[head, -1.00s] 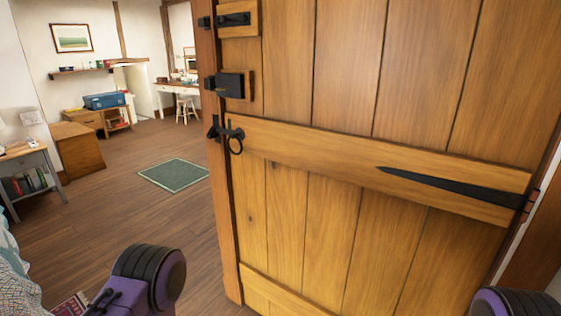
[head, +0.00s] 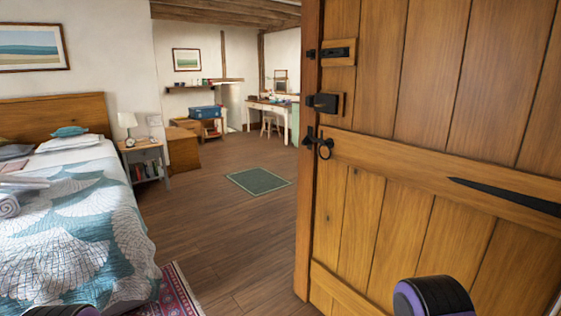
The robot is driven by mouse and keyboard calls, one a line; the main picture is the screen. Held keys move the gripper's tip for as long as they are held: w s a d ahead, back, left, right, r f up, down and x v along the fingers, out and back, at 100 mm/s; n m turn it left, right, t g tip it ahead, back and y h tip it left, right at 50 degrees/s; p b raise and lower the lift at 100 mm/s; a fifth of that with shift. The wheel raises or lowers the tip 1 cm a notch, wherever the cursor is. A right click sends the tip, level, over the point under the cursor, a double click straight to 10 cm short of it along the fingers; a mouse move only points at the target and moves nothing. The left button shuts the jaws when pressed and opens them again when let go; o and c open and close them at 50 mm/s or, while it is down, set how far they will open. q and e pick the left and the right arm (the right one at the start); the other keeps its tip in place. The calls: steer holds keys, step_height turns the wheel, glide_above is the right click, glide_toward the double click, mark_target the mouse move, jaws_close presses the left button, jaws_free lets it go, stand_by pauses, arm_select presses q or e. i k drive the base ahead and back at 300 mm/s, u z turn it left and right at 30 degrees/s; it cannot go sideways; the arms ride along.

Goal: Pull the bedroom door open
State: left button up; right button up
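The wooden plank bedroom door (head: 400,195) fills the right of the head view. It stands open at an angle, with the bedroom visible past its left edge. A black ring handle (head: 325,150) hangs on its near face by that edge. A black box lock (head: 322,103) and a bolt (head: 335,53) sit above the ring. A long black strap hinge (head: 505,196) runs to the right. Nothing touches the ring. Parts of my arms show at the bottom edge, but neither gripper is in view.
A bed (head: 75,230) with a patterned quilt stands at the left, with a red rug (head: 178,292) beside it. A nightstand (head: 146,160) is behind it. A green mat (head: 258,181) lies on the open wooden floor. A desk (head: 272,110) stands at the back.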

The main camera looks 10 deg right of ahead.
mark_target(441, 120)
steer(key=u, duration=0.2)
steer(key=i, duration=0.85)
steer(key=z, duration=0.75)
steer(key=i, duration=0.75)
steer(key=z, duration=0.75)
